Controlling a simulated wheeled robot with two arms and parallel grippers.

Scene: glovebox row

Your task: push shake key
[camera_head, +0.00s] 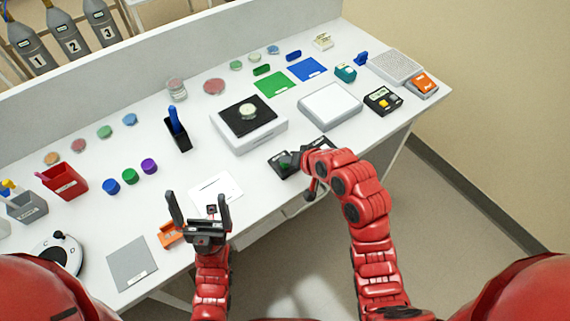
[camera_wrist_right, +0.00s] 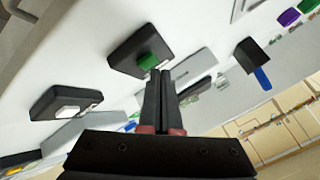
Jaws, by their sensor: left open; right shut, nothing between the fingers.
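Two small black key boxes lie near the front edge of the bench. One carries a green key (camera_wrist_right: 148,61); this box (camera_head: 281,166) also shows in the head view, partly beside my right gripper. The other box (camera_wrist_right: 66,102) has a whitish key and is partly covered by my right arm in the head view. The labels are too small to read, so I cannot tell which is the shake key. My right gripper (camera_wrist_right: 161,76) is shut and empty, its tips close to the green key; contact is unclear. My left gripper (camera_head: 197,204) is open and empty over the front edge.
A balance (camera_head: 248,138) with a dish on its black top stands behind the boxes. A white plate device (camera_head: 330,106) is to the right. A white card (camera_head: 216,190) and an orange holder (camera_head: 171,234) lie near my left gripper. Colored caps and a red bin (camera_head: 64,181) are left.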

